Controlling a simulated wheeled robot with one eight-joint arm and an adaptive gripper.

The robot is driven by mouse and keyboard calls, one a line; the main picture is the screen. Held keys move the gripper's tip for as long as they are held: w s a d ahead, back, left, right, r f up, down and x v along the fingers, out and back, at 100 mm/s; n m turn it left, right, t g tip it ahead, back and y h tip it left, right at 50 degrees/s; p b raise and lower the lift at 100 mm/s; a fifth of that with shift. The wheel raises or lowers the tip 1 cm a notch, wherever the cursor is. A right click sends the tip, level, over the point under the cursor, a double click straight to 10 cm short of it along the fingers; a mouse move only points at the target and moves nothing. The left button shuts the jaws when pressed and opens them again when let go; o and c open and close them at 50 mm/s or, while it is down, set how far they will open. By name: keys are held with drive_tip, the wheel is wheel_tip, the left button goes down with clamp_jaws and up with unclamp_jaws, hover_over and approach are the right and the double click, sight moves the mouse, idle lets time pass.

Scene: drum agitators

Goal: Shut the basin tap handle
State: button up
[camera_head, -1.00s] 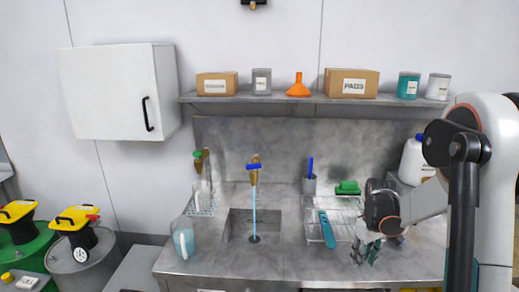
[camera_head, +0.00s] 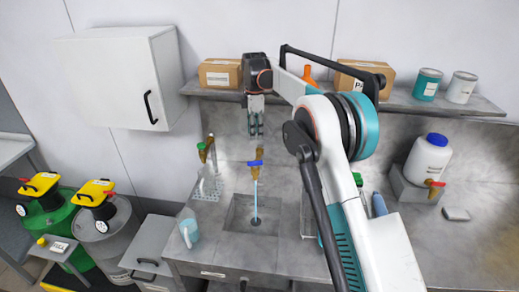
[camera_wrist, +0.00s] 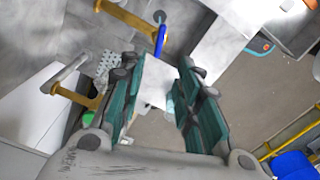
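The basin tap (camera_head: 257,155) is a brass tap on the back wall with a blue handle (camera_head: 255,163). A blue stream of water (camera_head: 256,200) runs from it into the sunken basin (camera_head: 238,215). My gripper (camera_head: 256,135) points down just above the tap in the head view. In the wrist view my gripper (camera_wrist: 162,65) is open, with a clear gap between its teal fingers. The blue handle (camera_wrist: 160,40) shows just beyond the fingertips, near the brass tap body (camera_wrist: 120,14). I cannot tell whether a finger touches the handle.
A second tap with a green handle (camera_head: 201,146) stands left of the basin. A pitcher (camera_head: 188,229) stands on the counter's left. The shelf (camera_head: 205,89) holds boxes (camera_head: 220,73) and cans close to my arm. A white jug (camera_head: 428,158) stands right.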

sight(255, 163)
wheel_tip(255, 163, down, 14)
drive_tip(key=shift+r+p, duration=0.15)
drive_tip(key=shift+p, duration=0.3)
clamp_jaws()
